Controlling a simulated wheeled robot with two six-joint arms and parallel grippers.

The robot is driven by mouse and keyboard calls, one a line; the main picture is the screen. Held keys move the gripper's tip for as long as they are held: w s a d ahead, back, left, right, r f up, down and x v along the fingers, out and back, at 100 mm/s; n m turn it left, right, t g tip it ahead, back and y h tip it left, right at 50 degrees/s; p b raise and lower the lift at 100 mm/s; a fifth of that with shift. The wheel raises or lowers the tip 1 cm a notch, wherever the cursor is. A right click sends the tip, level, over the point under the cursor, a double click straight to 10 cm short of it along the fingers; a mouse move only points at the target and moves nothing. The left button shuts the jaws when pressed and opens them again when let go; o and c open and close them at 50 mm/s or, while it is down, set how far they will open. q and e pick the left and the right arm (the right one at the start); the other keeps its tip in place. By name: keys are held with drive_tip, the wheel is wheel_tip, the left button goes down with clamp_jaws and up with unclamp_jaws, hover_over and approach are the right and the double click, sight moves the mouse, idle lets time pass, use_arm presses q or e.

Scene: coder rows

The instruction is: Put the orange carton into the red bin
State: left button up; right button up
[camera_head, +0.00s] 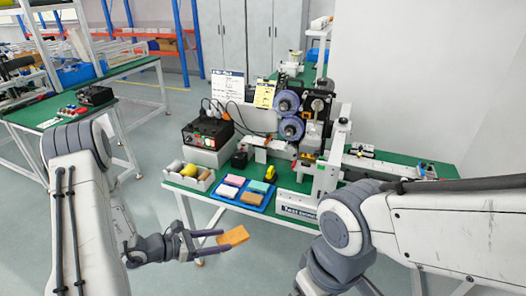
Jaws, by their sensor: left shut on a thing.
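The orange carton (234,237) is between the fingertips of my left gripper (211,241), in the lower middle of the head view. The gripper is shut on it and holds it tilted in the air, in front of the green table's near edge. My right arm comes in from the right, but its gripper is out of the picture. I see no red bin in this view.
A blue tray (268,204) with several small coloured blocks lies on the green table (222,172). A white divided box (204,184) stands left of it. A machine with purple reels (289,128) stands behind. Grey floor (160,205) is clear at left.

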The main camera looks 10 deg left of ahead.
drive_tip(key=w+a+m+h, duration=0.1)
drive_tip(key=w+a+m, duration=0.2)
drive_tip(key=w+m, duration=0.9)
drive_tip(key=w+a+m, duration=0.3)
drive_tip(key=w+m, duration=0.8)
drive_tip(key=m, duration=0.2)
use_arm(q)
drive_tip(key=d+r+m+g+h, duration=0.1)
drive_tip(key=d+r+m+g, duration=0.2)
drive_tip(key=d, duration=0.3)
drive_tip(key=d+r+m+g+h, duration=0.1)
drive_tip(key=d+r+m+g, duration=0.2)
drive_tip(key=d+m+g, duration=0.2)
drive_tip(key=d, duration=0.2)
drive_tip(key=shift+d+r+g+h, duration=0.3)
drive_tip(key=shift+r+g, duration=0.1)
use_arm(e)
wheel_tip(320, 180, down, 11)
drive_tip(key=shift+d+f, duration=0.15)
drive_tip(key=shift+s, duration=0.1)
drive_tip(key=c, duration=1)
drive_tip(key=o, duration=1)
